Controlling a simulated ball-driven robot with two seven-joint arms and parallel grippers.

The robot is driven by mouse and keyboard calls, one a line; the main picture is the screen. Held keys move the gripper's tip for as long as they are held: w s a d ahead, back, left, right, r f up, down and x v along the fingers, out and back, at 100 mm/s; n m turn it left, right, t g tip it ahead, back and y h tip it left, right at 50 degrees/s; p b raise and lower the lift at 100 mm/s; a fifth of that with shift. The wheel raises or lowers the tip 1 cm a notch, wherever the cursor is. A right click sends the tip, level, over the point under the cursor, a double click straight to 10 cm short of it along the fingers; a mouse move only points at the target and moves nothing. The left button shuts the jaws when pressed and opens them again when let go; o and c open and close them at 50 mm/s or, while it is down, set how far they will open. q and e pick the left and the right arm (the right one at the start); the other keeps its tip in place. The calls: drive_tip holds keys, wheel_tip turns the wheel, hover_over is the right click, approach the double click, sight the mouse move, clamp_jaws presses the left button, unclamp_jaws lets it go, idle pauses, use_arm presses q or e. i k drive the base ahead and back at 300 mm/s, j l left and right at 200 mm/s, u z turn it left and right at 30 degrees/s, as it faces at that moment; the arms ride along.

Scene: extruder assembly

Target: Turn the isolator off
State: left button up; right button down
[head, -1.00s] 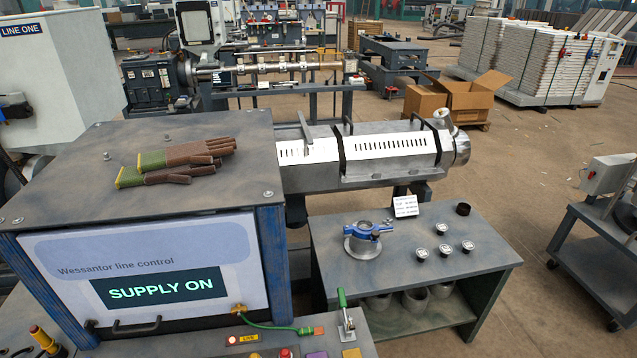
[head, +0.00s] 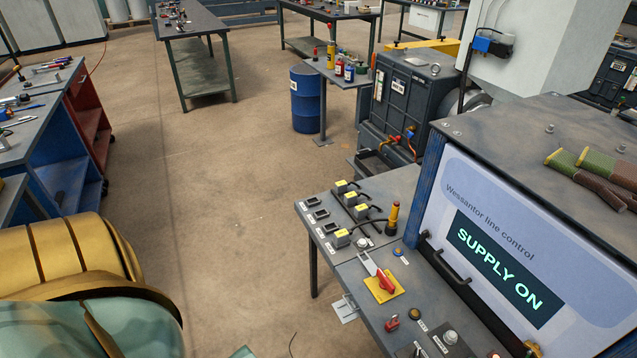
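The isolator (head: 384,285) is a red rotary handle on a yellow plate. It sits on the grey bench top in front of the control cabinet, at the lower middle of the head view. A pale lever-like strip lies beside the handle at its upper left. The cabinet screen (head: 510,267) reads "SUPPLY ON" under "Wessantor line control". Neither of my grippers can be made out.
A small red padlock-like item (head: 392,323) lies near the isolator. Yellow-topped connectors (head: 350,200) and an orange-topped post (head: 392,217) stand behind it. Gloves (head: 600,175) lie on the cabinet top. A blue drum (head: 308,98) stands farther back. Open floor lies left of the bench.

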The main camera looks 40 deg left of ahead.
sight(385, 284)
drive_tip(key=u, duration=0.9)
